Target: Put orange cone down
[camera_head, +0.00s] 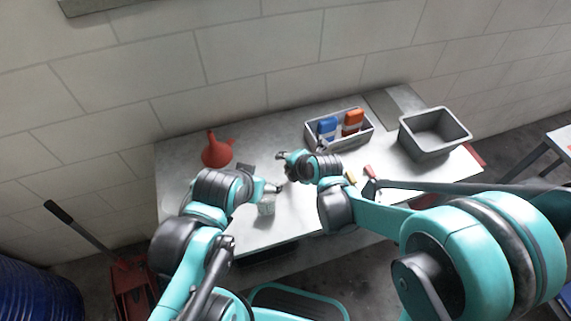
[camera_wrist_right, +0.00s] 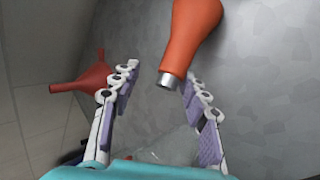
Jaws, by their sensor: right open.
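In the right wrist view an orange tapered piece (camera_wrist_right: 192,38) with a short grey tip lies just past my right gripper (camera_wrist_right: 158,82), its tip between the fingertips' lines. The fingers are spread, with a gap to it on the left; contact on the right is unclear. I cannot pick this piece out in the head view. A red-orange cone-shaped funnel (camera_head: 217,152) stands spout up at the table's back left; a red shape in the wrist view (camera_wrist_right: 85,82) looks like it. In the head view my right gripper (camera_head: 284,168) is over mid-table. My left gripper (camera_head: 275,187) is close by; its jaws are unclear.
A clear container (camera_head: 266,206) stands near the table's front edge. A grey tray (camera_head: 367,138) holds blue and orange items. An empty grey bin (camera_head: 432,148) stands at the right. Red (camera_head: 370,173) and yellow (camera_head: 351,178) handles lie beside my right arm. A wall runs behind.

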